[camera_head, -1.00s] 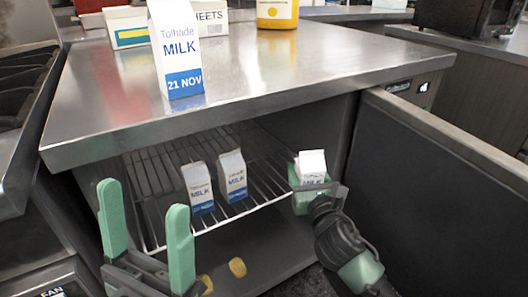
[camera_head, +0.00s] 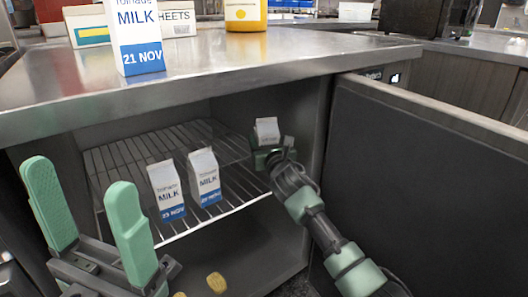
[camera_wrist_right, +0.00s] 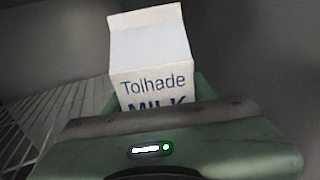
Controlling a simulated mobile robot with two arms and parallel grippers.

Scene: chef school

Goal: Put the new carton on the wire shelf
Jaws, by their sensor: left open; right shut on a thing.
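My right gripper (camera_head: 266,156) is shut on a white milk carton (camera_head: 267,130) and holds it upright inside the open cabinet, at the right side of the wire shelf (camera_head: 245,186). In the right wrist view the carton (camera_wrist_right: 152,65) reads "Tolhade MILK"; its date is hidden by the gripper. I cannot tell if it touches the shelf. Two milk cartons, a left one (camera_head: 166,188) and a right one (camera_head: 205,178), stand on the shelf's front part. Another milk carton (camera_head: 136,35), marked 21 NOV, stands on the counter. My left gripper (camera_head: 82,205) is open and empty before the cabinet.
The steel counter (camera_head: 230,70) overhangs the cabinet. The open door (camera_head: 430,165) stands to the right of my right arm. Two small yellowish pieces (camera_head: 216,282) lie low at the cabinet floor. The rear of the shelf looks clear. A yellow container (camera_head: 246,14) stands on the counter.

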